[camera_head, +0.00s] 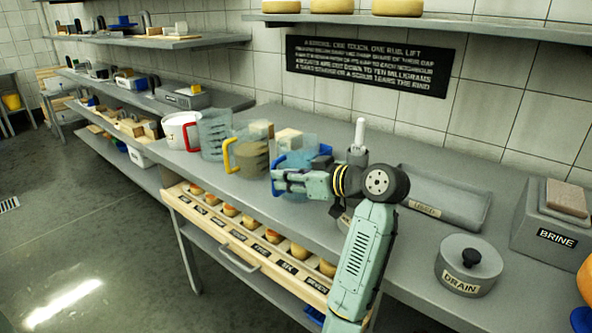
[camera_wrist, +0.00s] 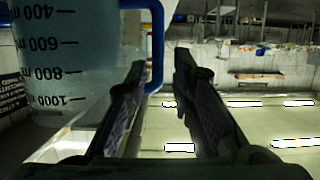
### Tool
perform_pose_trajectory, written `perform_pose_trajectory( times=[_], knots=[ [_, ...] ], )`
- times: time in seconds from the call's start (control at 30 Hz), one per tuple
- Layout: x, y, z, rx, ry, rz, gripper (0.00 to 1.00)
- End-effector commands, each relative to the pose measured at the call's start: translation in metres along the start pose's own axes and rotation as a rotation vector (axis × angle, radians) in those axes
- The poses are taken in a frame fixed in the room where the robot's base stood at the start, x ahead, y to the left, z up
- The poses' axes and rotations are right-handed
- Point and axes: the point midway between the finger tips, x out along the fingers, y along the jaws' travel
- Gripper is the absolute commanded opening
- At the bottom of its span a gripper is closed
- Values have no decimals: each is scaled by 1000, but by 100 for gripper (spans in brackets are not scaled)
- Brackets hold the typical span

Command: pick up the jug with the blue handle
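The jug with the blue handle, a clear bluish jug (camera_head: 297,163), stands on the grey counter in the head view, partly hidden behind my gripper. In the wrist view its graduated wall (camera_wrist: 60,70) fills the left side, and its blue handle (camera_wrist: 157,45) hangs at the fingertips. My gripper (camera_head: 275,181) reaches in from the right at handle height. In the wrist view my gripper (camera_wrist: 160,72) has its two fingers apart, with the handle's lower part between them, closer to the left finger. I cannot tell whether they touch.
A jug with a yellow handle (camera_head: 248,157) stands close to the left. A grey tray (camera_head: 440,198) and the DRAIN pot (camera_head: 467,270) lie to the right. A shelf (camera_head: 420,22) hangs above.

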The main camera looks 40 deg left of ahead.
Motion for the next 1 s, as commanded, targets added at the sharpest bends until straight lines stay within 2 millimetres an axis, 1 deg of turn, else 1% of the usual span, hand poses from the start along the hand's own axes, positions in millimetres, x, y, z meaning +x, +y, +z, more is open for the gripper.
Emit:
perform_pose_trajectory(
  times=[0.07,0.3,0.4,0.67,0.9,1.0],
  knots=[
    [7,0,-1,1,-2,-3,22],
    [42,2,3,3,-1,-3,22],
    [50,3,4,2,-2,-1,22],
    [52,3,6,1,-1,1,21],
    [52,3,5,1,-1,1,5],
    [52,3,5,1,-1,1,0]
  ],
)
